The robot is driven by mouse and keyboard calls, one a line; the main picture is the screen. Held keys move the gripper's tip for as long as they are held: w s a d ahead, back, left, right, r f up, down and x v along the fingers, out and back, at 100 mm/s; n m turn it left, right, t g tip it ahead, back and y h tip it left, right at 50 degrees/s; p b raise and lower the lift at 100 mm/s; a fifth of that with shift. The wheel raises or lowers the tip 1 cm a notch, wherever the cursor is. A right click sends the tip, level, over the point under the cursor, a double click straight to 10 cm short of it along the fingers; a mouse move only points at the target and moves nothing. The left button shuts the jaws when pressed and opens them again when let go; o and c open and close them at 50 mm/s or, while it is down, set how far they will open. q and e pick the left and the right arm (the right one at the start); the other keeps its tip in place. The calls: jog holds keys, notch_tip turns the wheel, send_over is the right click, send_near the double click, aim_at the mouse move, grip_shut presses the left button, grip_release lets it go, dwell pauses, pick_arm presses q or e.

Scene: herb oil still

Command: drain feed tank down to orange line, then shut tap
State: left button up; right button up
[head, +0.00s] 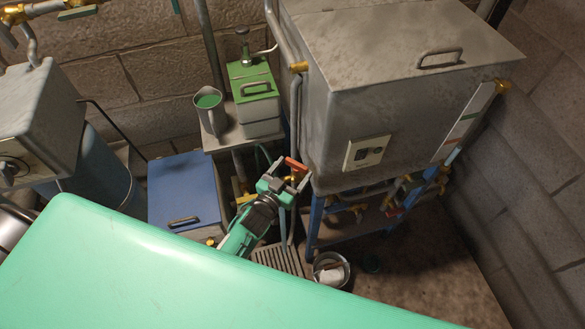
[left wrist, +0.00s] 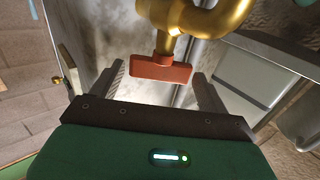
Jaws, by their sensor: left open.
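The feed tank appears to be the large grey metal box (head: 390,75) on a blue stand. A pale gauge strip (head: 464,122) with coloured marks slants down its right side; the liquid level is too small to read. A tap with a red-orange handle (head: 294,164) sits by the tank's lower left corner. In the left wrist view the red handle (left wrist: 161,69) hangs from a brass pipe (left wrist: 222,18). My left gripper (head: 288,177) is open, one finger on each side of the handle, with gaps visible. My right gripper is out of view.
Left of the tank stand a green-topped box (head: 252,90), a jug of green liquid (head: 209,112) and a blue-lidded box (head: 184,188). More brass valves (head: 390,200) are under the tank. A floor grate (head: 278,260) and a small bucket (head: 331,269) lie below.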

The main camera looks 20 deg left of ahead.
pick_arm(q)
jog(key=shift+w, duration=0.2)
jog(key=c, duration=0.7)
